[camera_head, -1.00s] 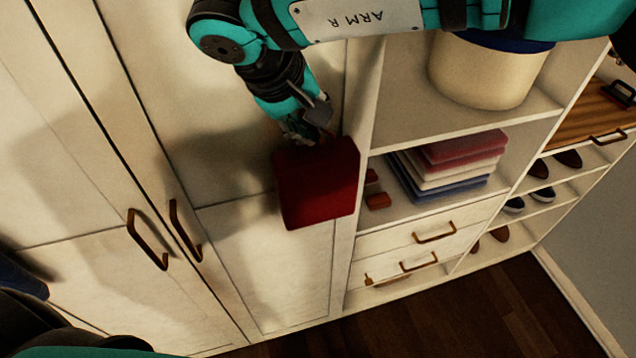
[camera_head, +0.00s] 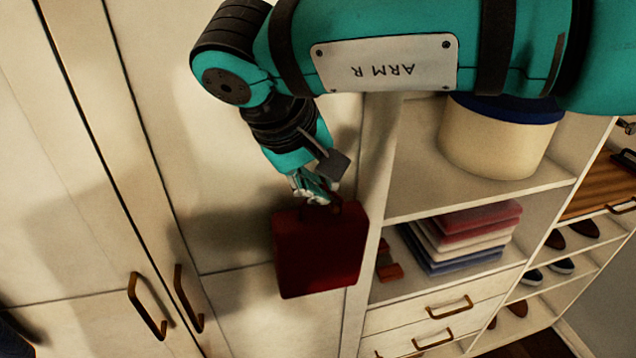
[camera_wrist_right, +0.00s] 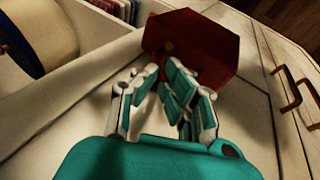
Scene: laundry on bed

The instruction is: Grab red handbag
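The red handbag (camera_head: 320,252) hangs upright in front of the pale cabinet, beside the left edge of the open shelves. My right gripper (camera_head: 318,196) is at the top of the bag, with its fingers closed around the handle. In the right wrist view, the fingers (camera_wrist_right: 172,88) come together at the handle side of the red handbag (camera_wrist_right: 205,45) and hide part of it. The bag's underside appears clear of any shelf. My left gripper is not in view.
Tall cabinet doors with brown handles (camera_head: 147,306) stand at the left. The open shelves hold folded clothes (camera_head: 465,235), small red items (camera_head: 388,266) and a cream round box with a blue lid (camera_head: 497,135).

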